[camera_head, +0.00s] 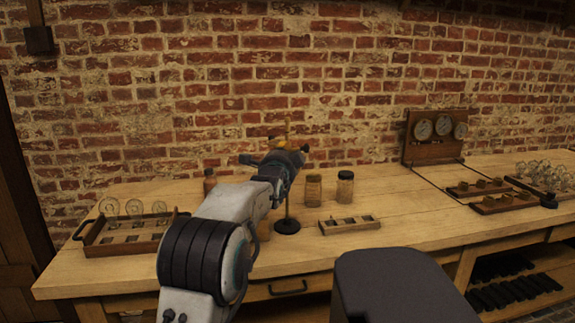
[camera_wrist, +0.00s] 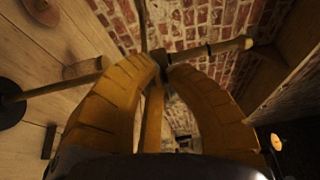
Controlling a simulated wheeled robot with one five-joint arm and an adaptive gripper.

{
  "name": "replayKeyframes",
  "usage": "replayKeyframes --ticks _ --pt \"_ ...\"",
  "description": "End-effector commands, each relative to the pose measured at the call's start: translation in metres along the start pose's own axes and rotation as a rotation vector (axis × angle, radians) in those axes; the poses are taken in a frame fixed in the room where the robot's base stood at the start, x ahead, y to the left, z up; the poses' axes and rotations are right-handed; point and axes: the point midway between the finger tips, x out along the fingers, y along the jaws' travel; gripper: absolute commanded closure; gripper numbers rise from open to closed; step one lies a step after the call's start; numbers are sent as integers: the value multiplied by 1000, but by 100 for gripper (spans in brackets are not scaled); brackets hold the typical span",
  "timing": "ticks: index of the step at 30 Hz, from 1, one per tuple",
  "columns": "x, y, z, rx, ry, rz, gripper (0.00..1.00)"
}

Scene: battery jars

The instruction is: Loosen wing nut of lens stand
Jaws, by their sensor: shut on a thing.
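The lens stand (camera_head: 288,206) is a thin upright rod on a round black base on the bench. Its base also shows at the left edge of the wrist view (camera_wrist: 10,104), with the rod running across toward the upper right. My gripper (camera_head: 277,142) is at the upper part of the stand. In the wrist view its two ochre fingers (camera_wrist: 162,62) meet at the rod, beside a dark collar. They are shut on a small part there, seemingly the wing nut, whose shape the fingertips hide. My wrist hides part of the stand in the head view.
Two glass jars (camera_head: 313,188) (camera_head: 345,187) stand right of the stand, behind a small compartment tray (camera_head: 349,228). A brown bottle (camera_head: 210,181) stands left. A bulb tray (camera_head: 90,250) is at far left. A gauge panel (camera_head: 434,153) and more trays are at right. A brick wall is behind.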

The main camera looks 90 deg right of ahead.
Motion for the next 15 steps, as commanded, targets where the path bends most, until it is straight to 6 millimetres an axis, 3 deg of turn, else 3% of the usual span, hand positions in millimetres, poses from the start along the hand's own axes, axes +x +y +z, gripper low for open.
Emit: replayKeyframes --ticks 15 --pt "-1 0 4 -255 11 -118 100"
